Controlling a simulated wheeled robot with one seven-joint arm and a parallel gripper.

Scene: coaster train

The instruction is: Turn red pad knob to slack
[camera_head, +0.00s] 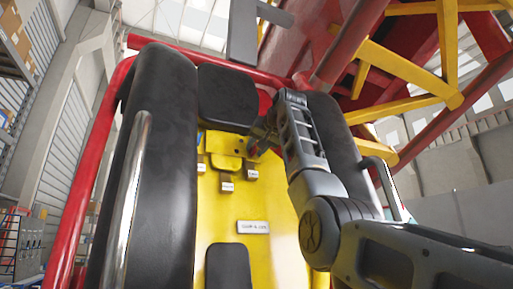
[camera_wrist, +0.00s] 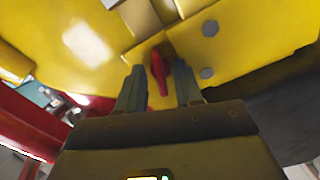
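The red pad knob (camera_wrist: 158,70) shows in the wrist view as a narrow red lever on the yellow panel. My gripper (camera_wrist: 160,88) is open, with one finger on each side of the red knob and a visible gap on both sides. In the head view my gripper (camera_head: 264,136) is at the right side of the yellow bracket below the black headrest pad. A bit of the red knob (camera_head: 253,151) shows beside the fingers there. The small tags (camera_head: 227,187) near the bracket are too small to read surely.
Black padded bolsters (camera_head: 163,150) flank the yellow seat back (camera_head: 225,215). A chrome grab bar (camera_head: 131,190) stands at left. Red and yellow beams (camera_head: 405,70) rise at upper right. Grey bolt heads (camera_wrist: 210,28) sit close to the knob.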

